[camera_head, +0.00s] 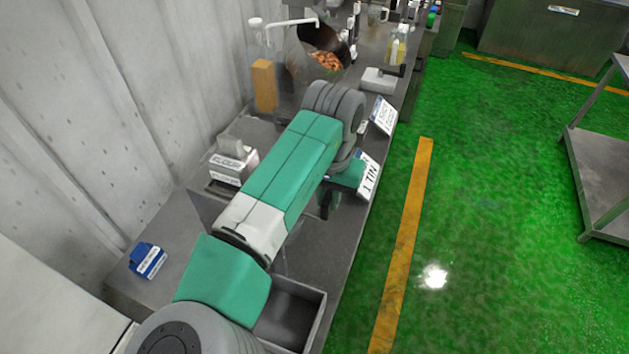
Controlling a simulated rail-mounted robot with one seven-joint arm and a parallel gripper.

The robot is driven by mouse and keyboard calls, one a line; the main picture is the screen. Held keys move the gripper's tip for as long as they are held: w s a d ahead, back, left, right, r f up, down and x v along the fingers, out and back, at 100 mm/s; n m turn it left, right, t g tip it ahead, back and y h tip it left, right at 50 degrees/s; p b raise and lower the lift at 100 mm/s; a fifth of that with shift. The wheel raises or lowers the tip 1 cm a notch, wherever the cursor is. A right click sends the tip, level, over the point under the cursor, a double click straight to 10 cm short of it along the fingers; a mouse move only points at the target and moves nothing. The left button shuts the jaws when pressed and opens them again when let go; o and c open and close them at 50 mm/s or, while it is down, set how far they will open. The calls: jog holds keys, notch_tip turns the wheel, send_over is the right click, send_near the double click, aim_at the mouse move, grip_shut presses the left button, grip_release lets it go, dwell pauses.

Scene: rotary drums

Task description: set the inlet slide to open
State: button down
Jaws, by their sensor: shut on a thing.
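My green and grey arm crosses the middle of the view. Its far end bends down towards the metal counter (170,285). My gripper (326,205) shows only as a small dark part below the green wrist, close to the counter's right side. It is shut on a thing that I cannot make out. I cannot pick out the inlet slide, and my arm hides much of the counter there. A rotary drum (300,42) with brown pieces in its mouth stands farther back, beyond my arm's bend. I cannot tell a slide on it.
A "1 TIN" sign (369,180) and another sign (383,115) stand along the counter's right edge. White-labelled boxes (228,170) and a blue box (148,261) are to the left. An open metal bin (312,325) is in front. The green floor (480,230) at right is clear.

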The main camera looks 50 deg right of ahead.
jog(key=shift+s+d, duration=0.1)
jog(key=shift+s, duration=0.05)
jog(key=c, duration=1.4)
grip_release()
jog(key=shift+s, duration=0.1)
notch_tip(320, 180, up, 8)
jog(key=shift+f, duration=0.1)
